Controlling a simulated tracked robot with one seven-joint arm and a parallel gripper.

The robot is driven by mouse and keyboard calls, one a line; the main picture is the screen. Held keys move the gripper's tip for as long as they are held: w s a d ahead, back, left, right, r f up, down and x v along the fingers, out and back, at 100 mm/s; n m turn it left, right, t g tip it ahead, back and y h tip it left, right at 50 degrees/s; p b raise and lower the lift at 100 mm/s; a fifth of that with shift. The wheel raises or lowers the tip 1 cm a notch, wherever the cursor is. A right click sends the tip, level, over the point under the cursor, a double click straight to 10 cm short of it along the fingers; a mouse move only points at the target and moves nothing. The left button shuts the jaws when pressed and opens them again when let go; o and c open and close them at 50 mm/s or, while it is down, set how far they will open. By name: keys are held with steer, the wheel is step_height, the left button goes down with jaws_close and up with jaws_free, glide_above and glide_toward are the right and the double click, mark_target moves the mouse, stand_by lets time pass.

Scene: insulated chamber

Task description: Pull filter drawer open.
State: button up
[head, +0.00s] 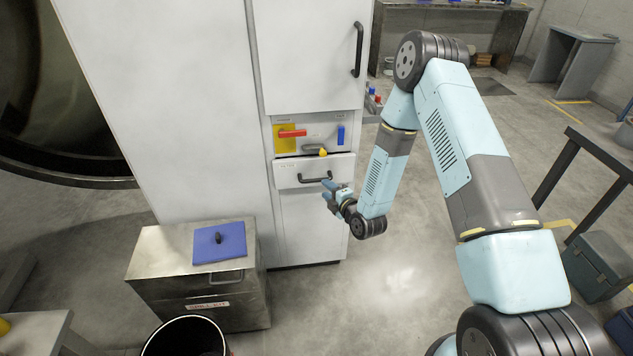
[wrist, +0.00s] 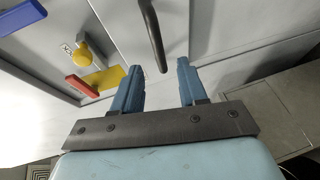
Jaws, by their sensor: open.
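The filter drawer (head: 290,172) is a shallow white front low in the tall white cabinet, with a dark bar handle (head: 315,179). The drawer looks closed, flush or nearly so with the cabinet. My gripper (head: 327,188) is open and empty, just below and right of the handle. In the wrist view the two blue fingers of my gripper (wrist: 158,68) stand apart. The dark handle (wrist: 152,35) shows there just ahead, its near end close to the gap between the fingertips. I see no contact, but the exact depth is unclear.
Above the drawer is a panel with a red lever (head: 292,133) on a yellow plate, a blue bar (head: 341,135) and a yellow knob (head: 323,153). A metal chest (head: 165,268) with a blue pad (head: 219,243) stands at lower left.

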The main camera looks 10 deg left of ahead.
mark_target(316, 181)
steer(key=x, duration=0.8)
jaws_close()
stand_by(0.5)
